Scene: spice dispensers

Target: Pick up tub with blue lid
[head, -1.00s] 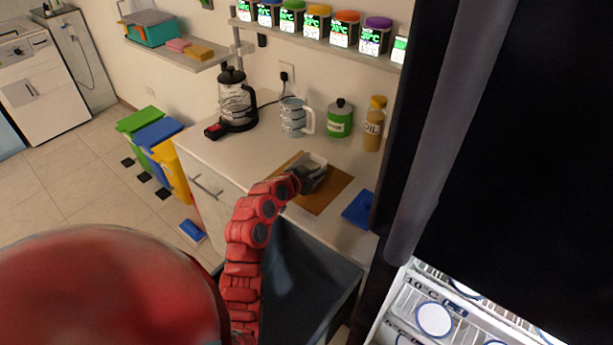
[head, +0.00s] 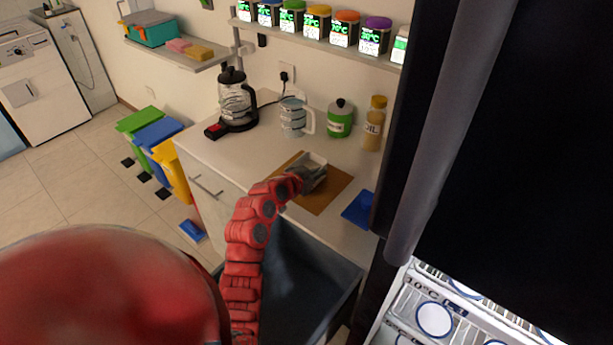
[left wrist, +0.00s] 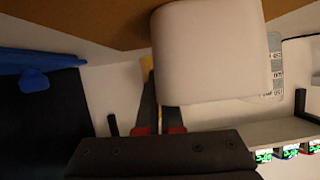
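A pale, rounded tub (head: 314,160) is at the brown board on the counter, at the end of my left arm in the head view. It shows large and white in the left wrist view (left wrist: 210,50); no blue lid can be made out on it. My left gripper (head: 311,179) is at the tub. Its fingers (left wrist: 158,100) are close together at the tub's edge, one partly hidden behind it, and look shut on its wall. A flat blue piece (head: 358,210) lies at the counter's front right. My right gripper is out of view.
The brown board (head: 333,192) lies on the counter. Spice dispensers (head: 317,26) line the shelf above. A dark tall panel (head: 500,130) blocks the right.

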